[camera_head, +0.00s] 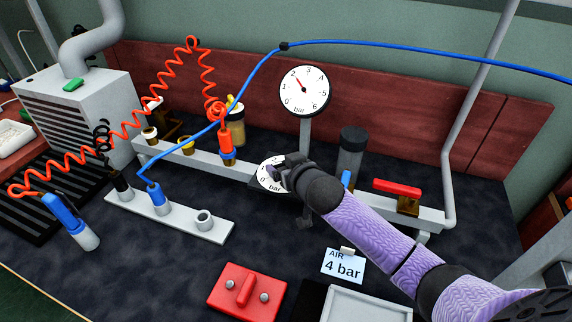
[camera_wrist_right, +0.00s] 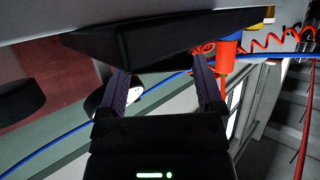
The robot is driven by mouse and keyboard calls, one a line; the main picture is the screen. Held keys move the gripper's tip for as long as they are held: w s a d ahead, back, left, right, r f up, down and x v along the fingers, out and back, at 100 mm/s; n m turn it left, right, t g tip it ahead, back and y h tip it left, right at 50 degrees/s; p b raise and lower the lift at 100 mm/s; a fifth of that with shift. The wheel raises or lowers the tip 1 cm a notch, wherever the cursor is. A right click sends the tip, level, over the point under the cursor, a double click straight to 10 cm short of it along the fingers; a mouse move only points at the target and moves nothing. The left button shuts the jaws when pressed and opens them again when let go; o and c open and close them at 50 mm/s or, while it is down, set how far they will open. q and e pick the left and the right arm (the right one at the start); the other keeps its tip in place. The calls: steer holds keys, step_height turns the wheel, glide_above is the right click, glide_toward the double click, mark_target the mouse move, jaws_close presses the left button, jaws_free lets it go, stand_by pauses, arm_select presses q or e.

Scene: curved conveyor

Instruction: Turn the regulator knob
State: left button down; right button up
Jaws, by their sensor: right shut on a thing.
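My right gripper (camera_head: 283,172) is at the regulator on the grey rail, in front of a small white dial (camera_head: 266,181) that it partly covers. The knob itself is hidden behind the gripper in the head view. In the right wrist view both fingers of my right gripper (camera_wrist_right: 163,85) reach up to a broad black part (camera_wrist_right: 160,42), shut on what I take to be the knob; its grip surface is hard to make out. A large round gauge (camera_head: 304,92) stands behind, its red needle near 2. A card (camera_head: 343,266) reads "AIR 4 bar". My left gripper is not in view.
A blue hose (camera_head: 400,46) and coiled orange hose (camera_head: 150,122) cross the left and back. A dark-topped cylinder (camera_head: 352,150) and red-handled valve (camera_head: 398,187) stand right of the gripper. A red block (camera_head: 247,291) and grey tray (camera_head: 365,305) lie in front.

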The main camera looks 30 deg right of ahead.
steer(key=shift+r+n+y+p, duration=0.2)
steer(key=shift+n+y+p, duration=0.1)
steer(key=shift+y+p, duration=0.1)
steer(key=shift+d+n+y, duration=0.2)
steer(key=shift+n+y, duration=0.3)
steer(key=shift+y, duration=0.1)
steer(key=n+y+b, duration=0.1)
steer(key=b, duration=0.1)
steer(key=n+y+b, duration=0.1)
steer(key=n+y, duration=0.1)
steer(key=shift+w+f+g+b, duration=0.15)
steer(key=shift+f+g+b, duration=0.15)
steer(key=shift+b, duration=0.1)
steer(key=shift+r, duration=0.1)
steer(key=o, duration=1)
